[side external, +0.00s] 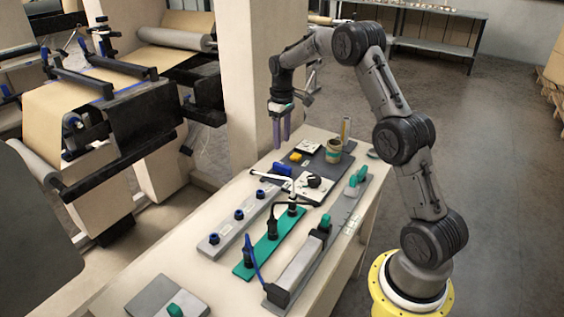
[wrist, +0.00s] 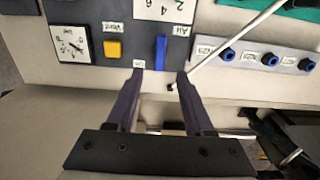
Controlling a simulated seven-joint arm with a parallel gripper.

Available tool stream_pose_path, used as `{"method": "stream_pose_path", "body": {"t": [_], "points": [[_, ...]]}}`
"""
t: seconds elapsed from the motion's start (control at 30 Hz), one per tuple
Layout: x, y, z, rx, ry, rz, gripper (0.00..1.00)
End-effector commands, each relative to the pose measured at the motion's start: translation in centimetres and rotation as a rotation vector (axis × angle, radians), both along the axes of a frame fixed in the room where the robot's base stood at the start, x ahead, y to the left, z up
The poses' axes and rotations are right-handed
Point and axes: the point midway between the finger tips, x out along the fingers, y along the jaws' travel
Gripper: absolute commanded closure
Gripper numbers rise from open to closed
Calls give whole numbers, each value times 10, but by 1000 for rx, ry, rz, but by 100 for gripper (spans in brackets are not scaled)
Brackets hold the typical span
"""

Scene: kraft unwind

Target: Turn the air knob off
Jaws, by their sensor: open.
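The air knob is a blue bar handle (wrist: 160,52) on the dark panel (wrist: 115,68). An upside-down "Air" label (wrist: 180,29) is beside it and an "On" label (wrist: 138,63) is near its lower end. In the wrist view the bar runs up and down the picture. The knob appears between and just beyond the fingertips. In the side view my gripper (side external: 281,140) hangs above the panel's far side, apart from it.
A yellow button (wrist: 113,48), a gauge (wrist: 72,43) and a numbered dial plate (wrist: 164,8) share the panel.

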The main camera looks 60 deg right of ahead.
Motion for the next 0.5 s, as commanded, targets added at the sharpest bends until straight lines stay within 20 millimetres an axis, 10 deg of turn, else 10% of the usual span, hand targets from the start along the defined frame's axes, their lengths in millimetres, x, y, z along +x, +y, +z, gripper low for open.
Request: {"method": "stream_pose_path", "body": {"t": [0.5], "points": [[0,1,-85,0,1,1,48]]}}
